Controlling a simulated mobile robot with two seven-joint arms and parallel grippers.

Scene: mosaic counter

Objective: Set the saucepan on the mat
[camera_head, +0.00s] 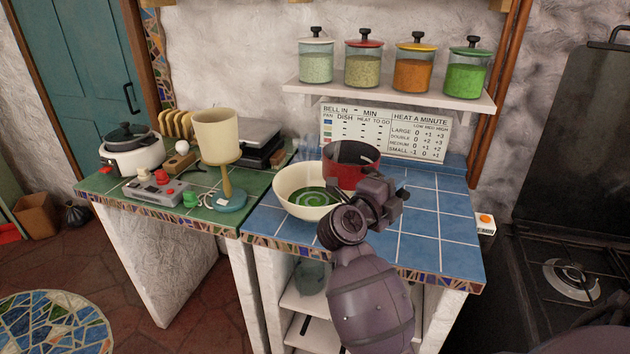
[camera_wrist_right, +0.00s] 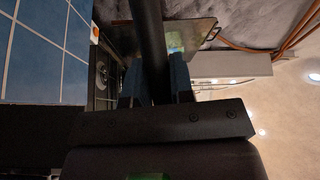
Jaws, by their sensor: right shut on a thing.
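The saucepan (camera_head: 347,178) is red outside with a dark inside, upright over the blue-tiled counter, just behind and right of a cream bowl. I cannot tell whether its base touches the tiles or the bowl. My right gripper (camera_head: 376,196) is at its near right side, shut on its dark handle. In the right wrist view the handle (camera_wrist_right: 150,45) runs between the two fingers (camera_wrist_right: 155,88). The handle is mostly hidden by the gripper in the head view. I cannot make out a mat on the counter. My left gripper is not in view.
The cream bowl (camera_head: 304,193) holds green liquid. Blue tiles (camera_head: 430,218) are clear to the right. A lamp (camera_head: 218,140), a white cooker (camera_head: 132,152) and a control box (camera_head: 156,190) stand on the green tiles. A stove (camera_head: 570,280) is at right. Jars stand on a shelf (camera_head: 390,96).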

